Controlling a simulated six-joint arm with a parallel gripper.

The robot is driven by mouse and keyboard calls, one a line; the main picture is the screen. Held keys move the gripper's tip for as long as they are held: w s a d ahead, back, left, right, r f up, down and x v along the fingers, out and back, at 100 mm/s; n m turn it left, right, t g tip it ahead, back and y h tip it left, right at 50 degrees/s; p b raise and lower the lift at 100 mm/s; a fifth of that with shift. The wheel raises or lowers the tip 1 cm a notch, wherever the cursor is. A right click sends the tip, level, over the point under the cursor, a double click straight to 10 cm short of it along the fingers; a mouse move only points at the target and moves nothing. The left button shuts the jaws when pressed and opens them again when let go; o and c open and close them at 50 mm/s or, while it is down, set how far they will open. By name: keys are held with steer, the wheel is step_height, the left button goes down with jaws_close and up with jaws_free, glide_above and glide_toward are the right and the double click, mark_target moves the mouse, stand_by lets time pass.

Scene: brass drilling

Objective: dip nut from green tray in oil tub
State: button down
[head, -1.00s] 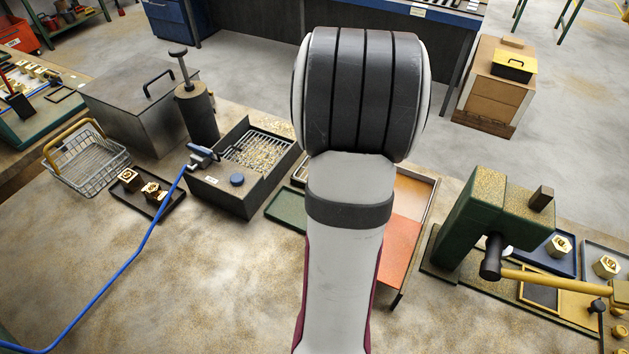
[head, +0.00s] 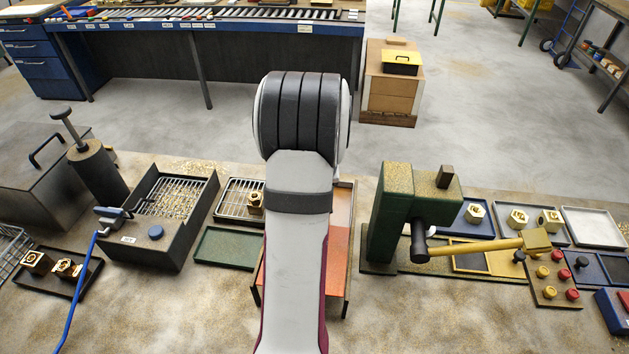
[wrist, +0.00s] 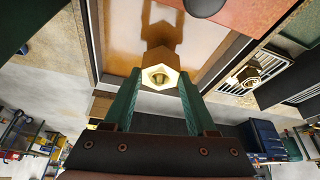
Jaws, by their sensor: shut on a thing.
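In the wrist view a brass hex nut (wrist: 160,78) with a round bore sits between the two green fingers of my gripper (wrist: 160,90), which is shut on it. Beyond it is the oil tub (wrist: 120,42), with a glossy amber surface that mirrors the nut. The nut looks apart from the surface; the exact gap cannot be told. In the head view the orange-red oil tub (head: 341,215) is mostly behind my arm, which also hides my gripper and the held nut. The green tray (head: 226,249), left of the tub, looks empty.
A wire rack (head: 240,192) holding a brass nut (head: 255,203) stands left of the tub, beside a dark chip-filled box (head: 150,235). A green press (head: 395,215) with a yellow lever (head: 480,246) stands close on the right. Bench space in front is clear.

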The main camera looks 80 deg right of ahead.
steer(key=shift+f, duration=3.8)
steer(key=shift+r, duration=0.15)
step_height(320, 180, up, 10)
steer(key=shift+f, duration=0.15)
stand_by(1.1)
